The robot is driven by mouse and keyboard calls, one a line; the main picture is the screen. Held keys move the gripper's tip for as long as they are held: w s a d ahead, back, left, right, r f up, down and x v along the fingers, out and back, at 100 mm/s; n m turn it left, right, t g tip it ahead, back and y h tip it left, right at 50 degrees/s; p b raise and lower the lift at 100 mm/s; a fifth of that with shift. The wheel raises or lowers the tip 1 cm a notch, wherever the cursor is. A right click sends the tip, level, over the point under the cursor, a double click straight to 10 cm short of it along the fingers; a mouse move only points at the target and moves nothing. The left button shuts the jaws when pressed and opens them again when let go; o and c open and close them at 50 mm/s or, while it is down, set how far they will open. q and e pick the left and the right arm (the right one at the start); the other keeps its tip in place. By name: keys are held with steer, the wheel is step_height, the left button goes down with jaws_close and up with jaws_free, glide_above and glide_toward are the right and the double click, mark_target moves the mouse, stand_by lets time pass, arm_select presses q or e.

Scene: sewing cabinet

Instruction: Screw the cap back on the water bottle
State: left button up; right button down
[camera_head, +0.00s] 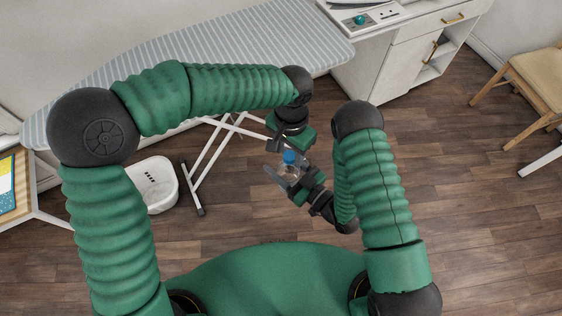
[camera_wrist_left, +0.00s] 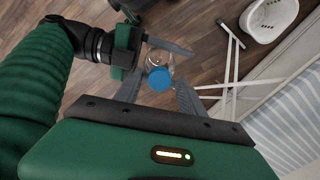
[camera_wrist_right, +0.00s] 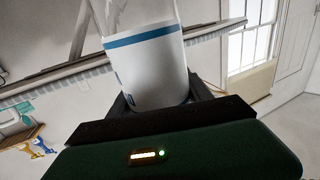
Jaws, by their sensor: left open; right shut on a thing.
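The clear water bottle (camera_head: 287,170) is held in the air in front of me by my right gripper (camera_head: 287,181), which is shut on its body. In the right wrist view the bottle (camera_wrist_right: 150,65) shows a white label with a blue band. The blue cap (camera_head: 290,156) is at the bottle's top; I cannot tell how tightly it sits. My left gripper (camera_head: 287,146) is open just above the cap. In the left wrist view its fingers stand on either side of the blue cap (camera_wrist_left: 160,79), apart from it.
A striped ironing board (camera_head: 230,45) on white legs stands behind my arms. A white basket (camera_head: 154,184) is on the floor at left. A white sewing cabinet (camera_head: 390,55) is at the back right, with a wooden chair (camera_head: 535,80) near it.

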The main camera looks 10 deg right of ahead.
arm_select(q)
jaws_close()
stand_by(0.4)
steer(key=shift+o, duration=0.7)
jaws_free()
step_height(320, 180, up, 12)
steer(key=shift+f, duration=0.1)
